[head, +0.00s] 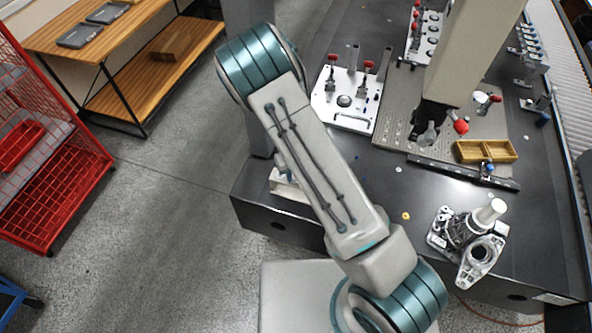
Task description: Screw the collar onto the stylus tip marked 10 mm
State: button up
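My arm crosses the middle of the head view, and my gripper cannot be made out in it. A gantry column (470,55) comes down over the table, with a dark probe head (432,113) at its lower end. A small grey part (428,134) shows just below the head. A red ball-shaped piece (461,126) is to its right, beside a pale rounded part. I cannot tell which piece is the collar or the stylus tip, and no 10 mm marking is legible.
The dark table (385,185) carries a white fixture plate (345,100) with red-tipped clamps, a perforated plate (393,125), a yellow two-part tray (487,151), a black bar (462,172) and a metal casting (470,238). A red rack (55,150) and wooden shelf (165,68) stand left; floor between is clear.

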jog(key=shift+s+f, duration=0.15)
jog(key=shift+s, duration=0.15)
jog(key=o, duration=1)
jog(key=shift+a, duration=0.15)
jog(key=shift+w, duration=0.1)
jog(key=shift+w+r, duration=0.15)
jog(key=shift+r, duration=0.2)
notch_tip(320, 180, up, 13)
jog(key=shift+r, duration=0.15)
